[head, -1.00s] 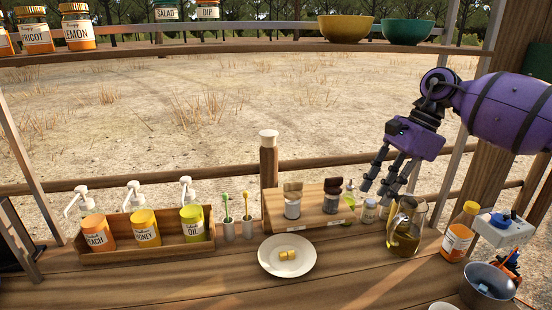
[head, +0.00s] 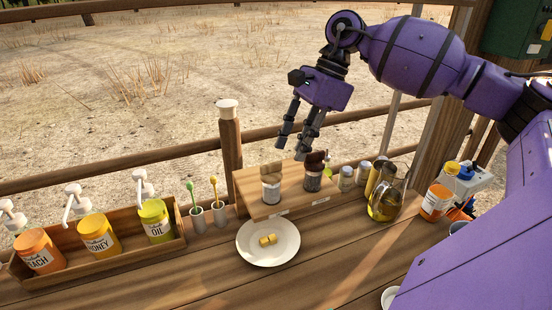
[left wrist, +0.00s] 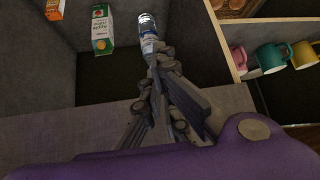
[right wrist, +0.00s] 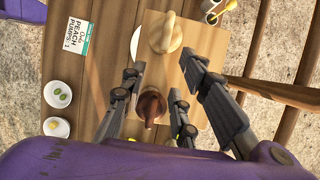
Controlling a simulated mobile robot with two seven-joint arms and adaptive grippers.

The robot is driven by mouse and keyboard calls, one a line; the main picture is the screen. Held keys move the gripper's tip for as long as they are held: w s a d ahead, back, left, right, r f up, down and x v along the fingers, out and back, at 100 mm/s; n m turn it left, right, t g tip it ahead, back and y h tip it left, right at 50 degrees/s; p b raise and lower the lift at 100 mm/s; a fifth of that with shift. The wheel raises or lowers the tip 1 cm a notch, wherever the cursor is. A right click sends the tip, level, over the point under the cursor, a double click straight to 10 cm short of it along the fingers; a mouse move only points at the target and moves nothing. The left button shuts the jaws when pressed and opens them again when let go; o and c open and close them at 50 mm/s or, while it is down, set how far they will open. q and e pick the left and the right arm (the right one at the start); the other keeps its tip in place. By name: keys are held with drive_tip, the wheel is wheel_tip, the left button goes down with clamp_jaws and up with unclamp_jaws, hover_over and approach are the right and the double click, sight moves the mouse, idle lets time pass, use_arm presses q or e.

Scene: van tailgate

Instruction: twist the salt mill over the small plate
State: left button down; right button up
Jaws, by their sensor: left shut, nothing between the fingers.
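The mill with the pale wooden top (head: 271,183), which looks like the salt mill, stands upright on a wooden stand (head: 250,208). Its pale top also shows in the right wrist view (right wrist: 166,33). A dark-topped mill (head: 313,178) stands to its right; its top (right wrist: 151,105) lies below my right fingers. The small white plate (head: 252,254) is in front of the stand and holds yellow cubes (head: 268,240). My right gripper (head: 292,148) is open and empty, above and behind the mills, touching neither. My left gripper (left wrist: 160,68) is shut and empty, outside the head view.
A crate (head: 105,263) with pump jars stands left, beside two small cups (head: 208,218) with sticks. Small jars (head: 346,178), an oil jug (head: 386,206) and an orange-labelled bottle (head: 436,200) stand right. Bare counter lies in front of the plate. Cartons (left wrist: 101,28) and a bottle (left wrist: 148,38) are near my left gripper.

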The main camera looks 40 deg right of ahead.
sight(276, 162)
drive_tip(key=a, duration=0.3)
drive_tip(key=shift+w+a+r, duration=0.2)
drive_tip(key=shift+w+r, duration=0.05)
drive_tip(key=shift+w, duration=0.15)
drive_tip(key=shift+x, duration=1.1)
drive_tip(key=shift+a+f, duration=0.3)
drive_tip(key=shift+f, duration=0.2)
clamp_jaws()
